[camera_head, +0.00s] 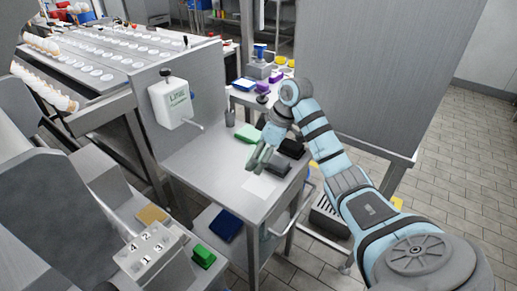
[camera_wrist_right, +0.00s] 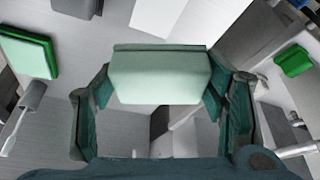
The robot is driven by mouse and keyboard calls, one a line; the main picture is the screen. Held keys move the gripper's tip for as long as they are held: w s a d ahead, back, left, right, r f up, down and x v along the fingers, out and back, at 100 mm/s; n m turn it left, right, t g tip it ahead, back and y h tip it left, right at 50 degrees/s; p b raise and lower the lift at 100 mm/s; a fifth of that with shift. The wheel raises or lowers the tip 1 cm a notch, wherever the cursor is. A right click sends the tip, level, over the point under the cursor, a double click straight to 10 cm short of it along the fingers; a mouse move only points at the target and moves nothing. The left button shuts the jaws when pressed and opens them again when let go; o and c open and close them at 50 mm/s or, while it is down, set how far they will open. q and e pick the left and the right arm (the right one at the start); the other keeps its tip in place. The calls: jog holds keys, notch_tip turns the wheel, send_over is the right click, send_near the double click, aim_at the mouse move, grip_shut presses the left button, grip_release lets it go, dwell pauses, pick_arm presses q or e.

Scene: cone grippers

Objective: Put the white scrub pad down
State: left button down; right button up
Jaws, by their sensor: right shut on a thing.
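My right gripper (camera_head: 260,160) is above the small steel table, over the near side of its top. In the wrist view its two dark green fingers are shut on the sides of a pale, greenish-white scrub pad (camera_wrist_right: 160,75). The pad looks held clear of the table top (camera_head: 203,158); the exact gap cannot be told. In the head view the pad is hard to tell apart from the fingers. A flat white sheet (camera_head: 258,187) lies on the table just in front of the gripper and also shows in the wrist view (camera_wrist_right: 157,16). My left gripper is not in view.
A white dispenser (camera_head: 173,103) hangs on the left panel. A dark blue item (camera_head: 225,226) lies on the lower shelf. The table's left part is bare.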

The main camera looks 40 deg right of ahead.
aim_at(256, 187)
notch_tip(256, 187, down, 10)
jog(key=shift+r, duration=0.1)
dwell(0.4)
jog(key=shift+f, duration=0.3)
jog(key=shift+s+f, duration=0.2)
jog(key=o, duration=1)
jog(key=shift+f, duration=0.1)
jog(key=shift+c, duration=0.2)
jog(key=shift+o, duration=1.3)
jog(key=shift+w+f, duration=0.1)
jog(key=shift+w, duration=0.1)
